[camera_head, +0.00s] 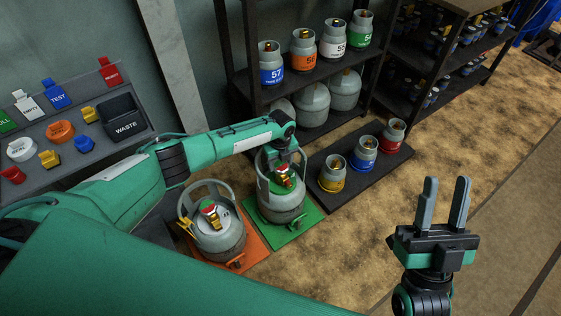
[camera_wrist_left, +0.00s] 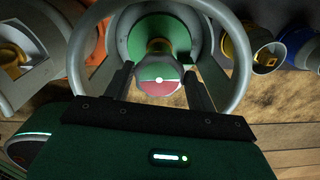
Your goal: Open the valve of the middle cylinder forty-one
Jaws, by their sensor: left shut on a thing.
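A grey gas cylinder (camera_head: 283,203) with a round handle guard stands upright on a green mat (camera_head: 305,222). No number is readable on it. Its valve has a green and red knob (camera_head: 284,170) on a brass body. In the left wrist view the knob (camera_wrist_left: 160,82) shows a half green, half red face inside the guard ring (camera_wrist_left: 238,85). My left gripper (camera_head: 285,160) reaches down into the guard from above, its fingers on either side of the knob, shut on it. My right gripper (camera_head: 446,184) is open and empty, pointing up at the right.
Another grey cylinder (camera_head: 220,240) stands on an orange mat (camera_head: 255,252) at the left. Three small cylinders stand on a dark board (camera_head: 345,198) at the right. A shelf (camera_head: 300,85) stands behind. A panel (camera_head: 75,160) with tags is at the left. The floor at right is clear.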

